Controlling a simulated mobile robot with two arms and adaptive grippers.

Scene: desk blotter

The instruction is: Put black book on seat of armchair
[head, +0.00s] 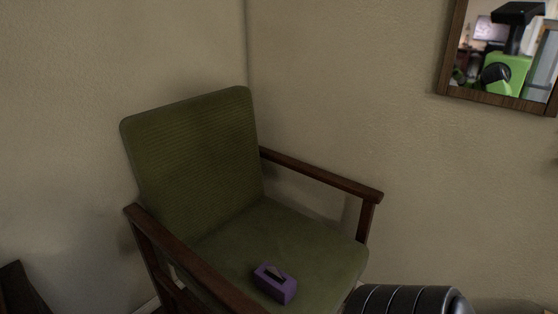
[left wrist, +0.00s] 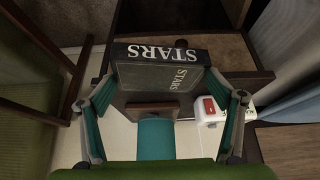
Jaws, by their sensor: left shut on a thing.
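The black book (left wrist: 150,75) with white "STARS" lettering sits between the fingers of my left gripper (left wrist: 162,84), which is shut on it, in the left wrist view. The green armchair (head: 190,150) with dark wooden arms stands in the corner in the head view. Its seat (head: 310,243) is visible and bears a small purple object near the front. Part of what looks like the armchair also shows at the left of the left wrist view (left wrist: 28,75). Neither gripper shows in the head view.
The purple object (head: 275,283) takes up part of the seat's front; the back and right of the seat are clear. The wooden armrests (head: 325,173) rise at both sides. A framed mirror (head: 445,60) hangs at right. A white item with a red part (left wrist: 210,106) lies below the book.

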